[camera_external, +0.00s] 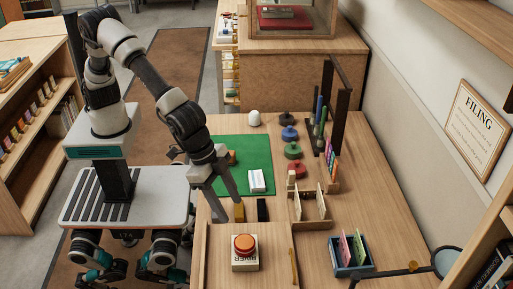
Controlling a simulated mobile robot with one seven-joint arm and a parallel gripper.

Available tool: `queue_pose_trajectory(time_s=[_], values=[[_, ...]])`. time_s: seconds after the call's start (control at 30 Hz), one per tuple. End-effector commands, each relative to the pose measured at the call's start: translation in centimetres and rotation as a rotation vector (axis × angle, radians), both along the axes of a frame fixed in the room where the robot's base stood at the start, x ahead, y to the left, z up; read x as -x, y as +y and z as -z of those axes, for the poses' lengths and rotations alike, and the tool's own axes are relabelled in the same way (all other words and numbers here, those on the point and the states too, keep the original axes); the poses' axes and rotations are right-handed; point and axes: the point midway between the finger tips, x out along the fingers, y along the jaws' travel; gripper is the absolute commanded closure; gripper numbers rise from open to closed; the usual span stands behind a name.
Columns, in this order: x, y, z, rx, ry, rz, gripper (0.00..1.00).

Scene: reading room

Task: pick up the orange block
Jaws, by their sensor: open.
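An orange block (232,157) lies on the green mat (262,155), just right of my wrist, which may hide part of it. My gripper (228,211) is open and points down, its fingers apart, over the near left part of the desk. The gripper is nearer the camera than the orange block and not around it. An ochre-yellow block (239,213) stands close to the right fingertip; I cannot tell if they touch. I see nothing held between the fingers.
A black block (262,210) and a white block (257,181) stand right of the gripper. Several dark, blue, green and red knobbed weights (288,133), card holders (322,205) and a blue card box (350,256) stand to the right.

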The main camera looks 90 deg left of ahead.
Motion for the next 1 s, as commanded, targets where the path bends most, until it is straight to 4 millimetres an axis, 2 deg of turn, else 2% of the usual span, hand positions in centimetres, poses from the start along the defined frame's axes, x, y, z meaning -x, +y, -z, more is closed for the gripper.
queue_pose_trajectory(time_s=[0.03,0.07,0.1,0.17,0.2,0.23,0.3,0.4,0.5,0.6,0.7,0.87,1.0], values=[[-1.4,2.7,-0.1,-0.013,0.011,-0.029,0.50],[-2.2,4.6,-0.1,-0.026,0.022,-0.043,0.50],[-3.1,7.5,0.0,-0.043,0.042,-0.064,0.50],[-4.3,12.6,0.0,-0.069,0.077,-0.098,0.50],[-4.9,16.3,0.1,-0.087,0.105,-0.120,0.50],[-5.0,19.0,0.1,-0.098,0.128,-0.135,0.50],[-4.9,25.0,0.2,-0.118,0.180,-0.165,0.50],[-3.6,32.1,0.2,-0.131,0.249,-0.199,0.50],[-1.9,37.1,0.2,-0.132,0.304,-0.220,0.50],[-0.5,40.0,0.1,-0.130,0.338,-0.229,0.50],[0.2,41.3,0.4,-0.128,0.355,-0.230,0.50],[0.4,41.5,2.7,-0.128,0.361,-0.231,0.50],[0.5,41.4,5.9,-0.128,0.363,-0.232,0.50]])
